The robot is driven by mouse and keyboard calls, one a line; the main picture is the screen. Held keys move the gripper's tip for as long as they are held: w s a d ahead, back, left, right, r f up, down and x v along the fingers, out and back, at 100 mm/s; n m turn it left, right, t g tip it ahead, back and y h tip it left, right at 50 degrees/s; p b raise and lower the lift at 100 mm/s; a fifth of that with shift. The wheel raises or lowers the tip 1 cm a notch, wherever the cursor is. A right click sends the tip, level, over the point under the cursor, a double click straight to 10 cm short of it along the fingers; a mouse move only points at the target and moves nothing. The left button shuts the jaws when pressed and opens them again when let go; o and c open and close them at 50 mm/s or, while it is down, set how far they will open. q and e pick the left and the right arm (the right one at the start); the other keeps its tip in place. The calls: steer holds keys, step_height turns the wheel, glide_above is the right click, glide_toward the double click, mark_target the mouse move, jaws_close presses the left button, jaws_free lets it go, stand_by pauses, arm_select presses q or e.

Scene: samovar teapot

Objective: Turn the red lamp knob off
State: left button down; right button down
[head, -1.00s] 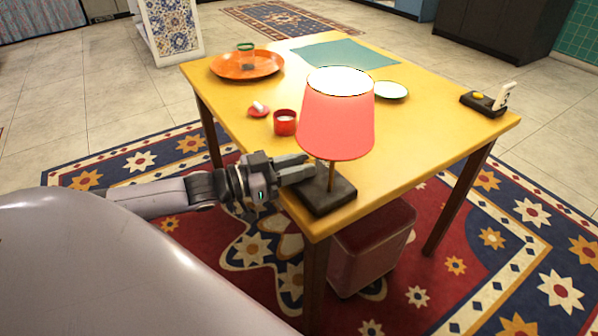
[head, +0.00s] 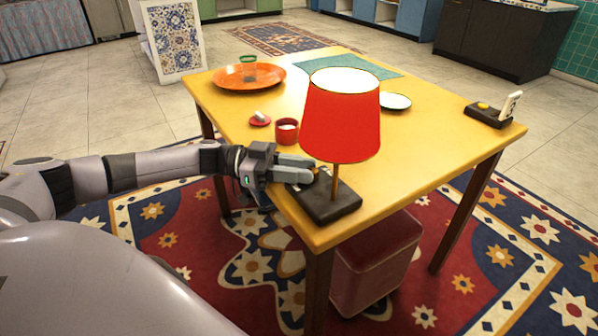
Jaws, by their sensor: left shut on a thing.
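The red lamp (head: 341,118) stands upright at the near corner of the yellow table, on a dark square base (head: 328,204) with a thin brass post. Its shade is deep red with a white top. My left gripper (head: 312,178) reaches in from the left, just above the base and beside the post. Its fingers are shut at the lamp knob, which they mostly hide. My right gripper is not in view.
On the yellow table (head: 420,138) are a red cup (head: 287,132), a small red dish (head: 260,120), an orange plate (head: 249,77), a white saucer (head: 395,102) and a dark switch block (head: 490,114). A reddish box (head: 375,265) stands below.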

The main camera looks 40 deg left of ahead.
arm_select(q)
steer(key=shift+w+r+m+g+h, duration=0.15)
steer(key=shift+m+g+h, duration=0.15)
steer(key=shift+m+g, duration=0.35)
steer(key=c, duration=0.9)
jaws_free()
steer(key=shift+o, duration=0.2)
steer(key=shift+v, duration=3.55)
